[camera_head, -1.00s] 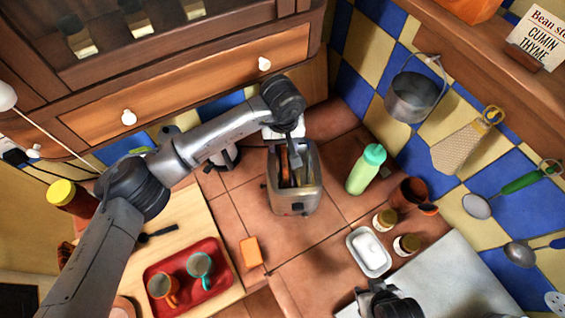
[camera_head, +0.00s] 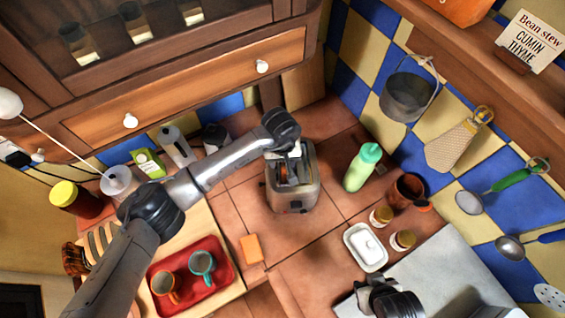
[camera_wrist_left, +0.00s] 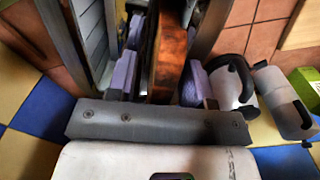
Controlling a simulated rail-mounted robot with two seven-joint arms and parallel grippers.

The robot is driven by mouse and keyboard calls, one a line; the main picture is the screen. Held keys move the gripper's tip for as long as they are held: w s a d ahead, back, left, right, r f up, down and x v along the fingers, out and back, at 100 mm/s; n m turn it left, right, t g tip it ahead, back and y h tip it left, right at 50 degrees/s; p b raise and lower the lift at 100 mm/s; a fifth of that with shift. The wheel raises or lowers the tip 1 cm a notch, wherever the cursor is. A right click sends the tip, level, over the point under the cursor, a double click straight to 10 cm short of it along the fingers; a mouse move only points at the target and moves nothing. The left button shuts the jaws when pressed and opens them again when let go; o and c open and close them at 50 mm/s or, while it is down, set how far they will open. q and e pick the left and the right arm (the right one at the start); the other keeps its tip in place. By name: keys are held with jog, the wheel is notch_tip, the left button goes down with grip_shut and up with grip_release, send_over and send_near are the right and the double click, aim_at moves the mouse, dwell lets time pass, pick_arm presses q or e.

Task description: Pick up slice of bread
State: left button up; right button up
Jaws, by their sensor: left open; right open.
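A browned slice of bread (camera_wrist_left: 168,48) stands on edge in a slot of the metal toaster (camera_head: 292,200); its brown edge also shows in the head view (camera_head: 282,173). My left gripper (camera_wrist_left: 160,82) is at the top of the toaster. Its purple-grey finger pads are apart, one on each side of the slice. I cannot tell whether either pad touches it. The slice's lower part is hidden in the slot. My right gripper (camera_head: 385,298) is at the bottom edge of the head view, away from the toaster, its fingers hard to make out.
A green bottle (camera_head: 362,167) stands right of the toaster. A white butter dish (camera_head: 365,246) and small jars (camera_head: 381,216) are nearer. A red tray (camera_head: 190,295) with two mugs is front left. The wooden cabinet (camera_head: 200,85) is close behind my left arm.

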pick_arm(q)
jog(key=shift+c, duration=0.4)
grip_shut()
jog(key=shift+r, duration=0.1)
